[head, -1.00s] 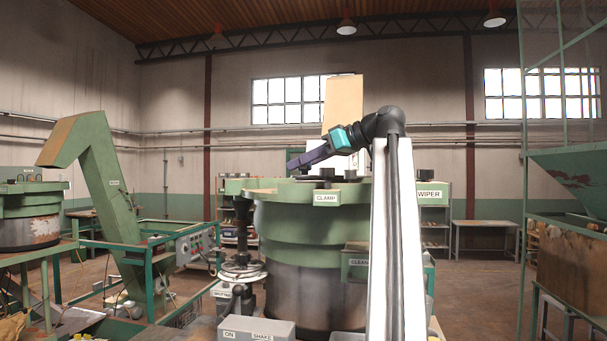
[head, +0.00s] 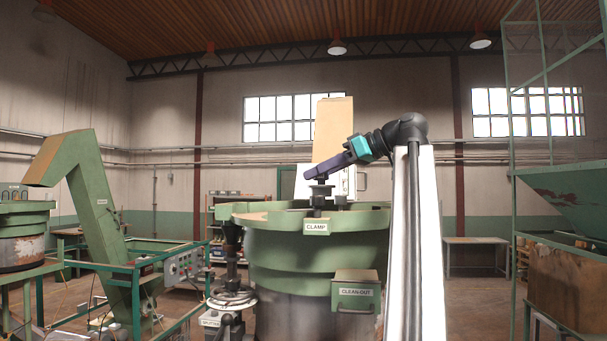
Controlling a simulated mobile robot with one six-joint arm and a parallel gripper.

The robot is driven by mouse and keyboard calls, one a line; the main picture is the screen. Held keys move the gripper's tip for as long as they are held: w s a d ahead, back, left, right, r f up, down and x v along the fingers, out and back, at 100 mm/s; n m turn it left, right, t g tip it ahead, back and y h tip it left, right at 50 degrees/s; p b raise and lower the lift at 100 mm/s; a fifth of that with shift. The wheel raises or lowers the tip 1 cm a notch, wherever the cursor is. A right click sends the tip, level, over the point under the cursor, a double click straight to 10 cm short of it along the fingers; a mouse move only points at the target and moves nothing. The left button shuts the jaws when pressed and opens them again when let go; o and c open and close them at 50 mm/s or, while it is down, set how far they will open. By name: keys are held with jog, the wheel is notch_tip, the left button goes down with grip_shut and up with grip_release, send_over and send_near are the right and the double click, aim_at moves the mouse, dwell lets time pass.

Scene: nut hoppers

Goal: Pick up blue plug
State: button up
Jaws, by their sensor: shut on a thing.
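My gripper (head: 320,178) is at the end of my dark purple arm link, directly above the rim of the green hopper drum (head: 290,262). It points down and is shut at a dark knob-like piece (head: 321,190) with a wide cap and a short stem, which stands upright above the plate marked CLAMP (head: 316,227). The fingertips are small, and their exact contact with the cap is hard to see. I cannot make out any blue plug; the drum's inside is hidden by its rim.
A second dark piece (head: 340,202) stands on the drum top, close right of the gripper. A CLEAN-OUT box (head: 355,294) juts from the drum's front. A green conveyor chute (head: 97,215) stands at the left.

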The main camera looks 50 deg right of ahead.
jog(key=s+d, duration=0.3)
jog(key=s, duration=0.7)
dwell(0.5)
